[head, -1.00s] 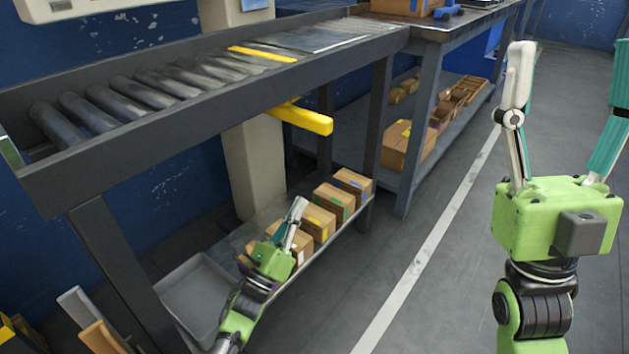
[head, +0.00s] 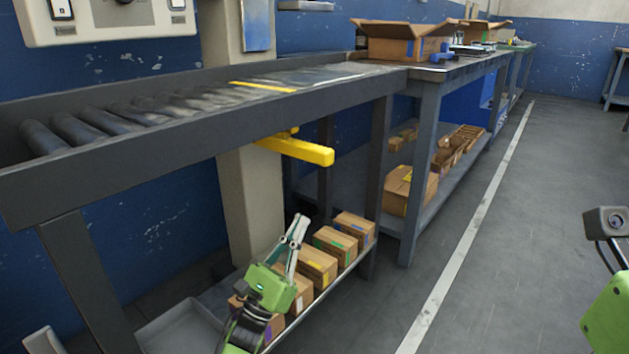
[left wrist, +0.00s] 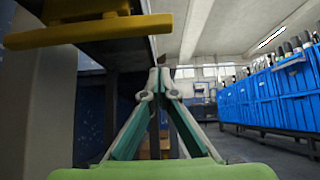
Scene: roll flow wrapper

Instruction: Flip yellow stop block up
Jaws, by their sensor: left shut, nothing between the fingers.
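The yellow stop block (head: 303,150) is a bar under the roller conveyor's front rail, jutting out level toward the front right. It also shows at the upper left of the left wrist view (left wrist: 88,31), above and left of my fingers. My left gripper (head: 300,218) is below the stop block, shut and empty, fingers pointing up and apart from the block. In the left wrist view its fingertips (left wrist: 160,72) meet in the middle. Of my right arm, only a green and grey part shows at the right edge of the head view; its fingers are out of view.
The roller conveyor (head: 150,136) runs above the block. Boxes (head: 315,266) stand on the low shelf behind my left gripper, with a grey tray (head: 182,330) to the left. A workbench (head: 428,78) stands at right. The floor (head: 500,260) at right is clear.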

